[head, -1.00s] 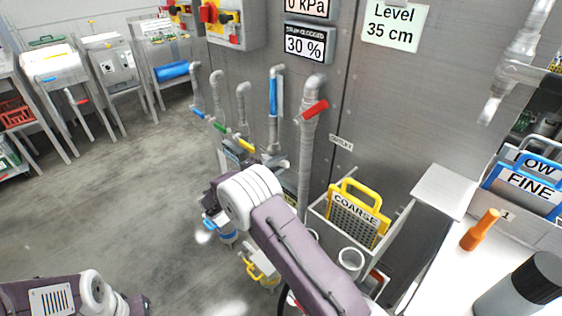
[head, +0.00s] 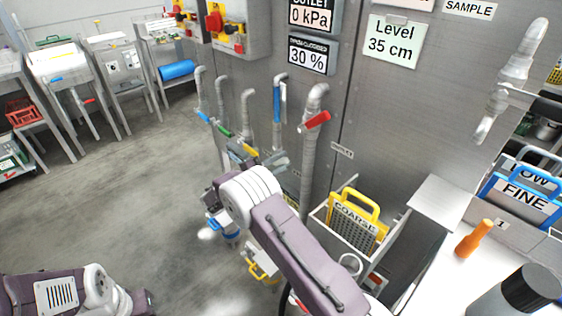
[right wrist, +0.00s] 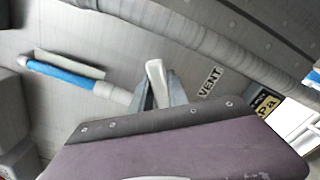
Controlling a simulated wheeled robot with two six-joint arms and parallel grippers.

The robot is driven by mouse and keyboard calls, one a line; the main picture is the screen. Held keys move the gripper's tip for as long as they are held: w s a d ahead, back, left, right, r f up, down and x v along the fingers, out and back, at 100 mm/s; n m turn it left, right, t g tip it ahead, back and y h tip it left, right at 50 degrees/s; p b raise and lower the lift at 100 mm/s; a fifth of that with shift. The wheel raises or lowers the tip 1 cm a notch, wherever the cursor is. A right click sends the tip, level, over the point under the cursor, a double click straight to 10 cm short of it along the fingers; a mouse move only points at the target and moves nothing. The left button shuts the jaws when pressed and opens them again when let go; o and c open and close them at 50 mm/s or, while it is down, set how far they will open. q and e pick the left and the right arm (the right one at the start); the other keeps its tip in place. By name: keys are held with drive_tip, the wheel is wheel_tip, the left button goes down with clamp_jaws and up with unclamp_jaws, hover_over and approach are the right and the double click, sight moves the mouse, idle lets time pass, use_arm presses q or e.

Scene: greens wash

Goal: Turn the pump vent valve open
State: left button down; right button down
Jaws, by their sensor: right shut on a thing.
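My right gripper (head: 279,160) is at the wall pipes in the head view, beyond my own arm. In the right wrist view its fingers (right wrist: 157,97) are closed around a short pale grey lever (right wrist: 156,74). The tip of the lever sticks out between the fingers. A VENT label (right wrist: 210,82) is on the wall just right of it. The valve body behind the fingers is mostly hidden, so I cannot tell how far it is turned. My left arm shows at the lower left of the head view, but its gripper is out of sight.
Pipes with a blue handle (head: 277,103) and a red handle (head: 317,121) stand close to my right gripper. A yellow COARSE screen (head: 354,219) stands in a holder to the right. An orange-handled tool (head: 474,239) lies on the white counter. The floor at left is clear.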

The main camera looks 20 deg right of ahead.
drive_tip(key=c, duration=1.3)
unclamp_jaws()
drive_tip(key=v, duration=0.9)
